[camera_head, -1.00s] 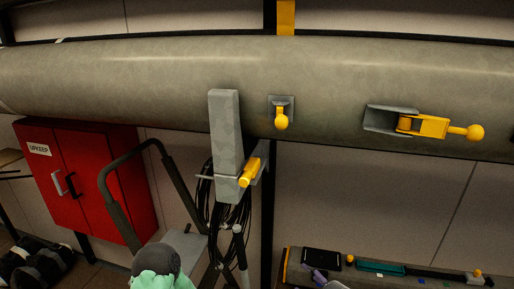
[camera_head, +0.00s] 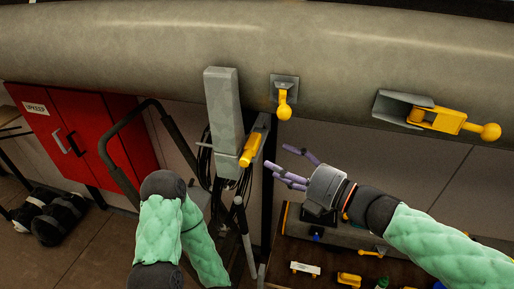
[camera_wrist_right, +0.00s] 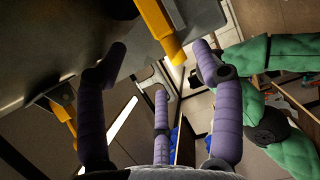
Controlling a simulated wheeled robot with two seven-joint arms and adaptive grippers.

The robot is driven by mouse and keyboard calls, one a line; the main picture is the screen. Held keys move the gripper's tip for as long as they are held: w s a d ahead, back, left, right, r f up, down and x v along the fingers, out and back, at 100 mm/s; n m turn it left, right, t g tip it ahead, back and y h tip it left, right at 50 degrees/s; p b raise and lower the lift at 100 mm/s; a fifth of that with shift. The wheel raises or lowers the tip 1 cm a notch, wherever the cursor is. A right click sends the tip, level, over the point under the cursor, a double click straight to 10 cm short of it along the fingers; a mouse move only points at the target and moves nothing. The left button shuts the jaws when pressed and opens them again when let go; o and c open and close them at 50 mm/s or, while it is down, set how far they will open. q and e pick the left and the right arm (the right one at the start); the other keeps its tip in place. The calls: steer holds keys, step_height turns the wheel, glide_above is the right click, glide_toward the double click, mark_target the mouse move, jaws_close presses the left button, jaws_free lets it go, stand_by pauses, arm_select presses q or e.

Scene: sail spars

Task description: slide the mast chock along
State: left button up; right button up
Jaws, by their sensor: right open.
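A grey upright block (camera_head: 224,105) with a yellow handle (camera_head: 250,150) stands against the large grey mast (camera_head: 150,50); which fitting is the mast chock is not marked. My right gripper (camera_head: 289,167) is open and empty, just right of and slightly below that handle, apart from it. In the right wrist view, a yellow bar (camera_wrist_right: 160,30) shows beyond and between the open purple fingers (camera_wrist_right: 160,75). My left arm shows with its green sleeve, but its gripper is out of view.
A small plate with a yellow knob (camera_head: 284,105) and a grey bracket with a yellow lever (camera_head: 440,118) sit on the mast. A red cabinet (camera_head: 80,140) stands left. A workbench (camera_head: 330,255) with several small items lies below right. Dark cables hang behind the block.

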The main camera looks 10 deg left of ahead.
mark_target(259, 140)
steer(key=p+x, duration=0.1)
steer(key=x, duration=0.6)
steer(key=shift+w+a, duration=0.2)
steer(key=shift+a, duration=0.05)
jaws_close()
steer(key=shift+w+d, duration=0.2)
steer(key=shift+w, duration=1.85)
steer(key=shift+s+r, duration=0.1)
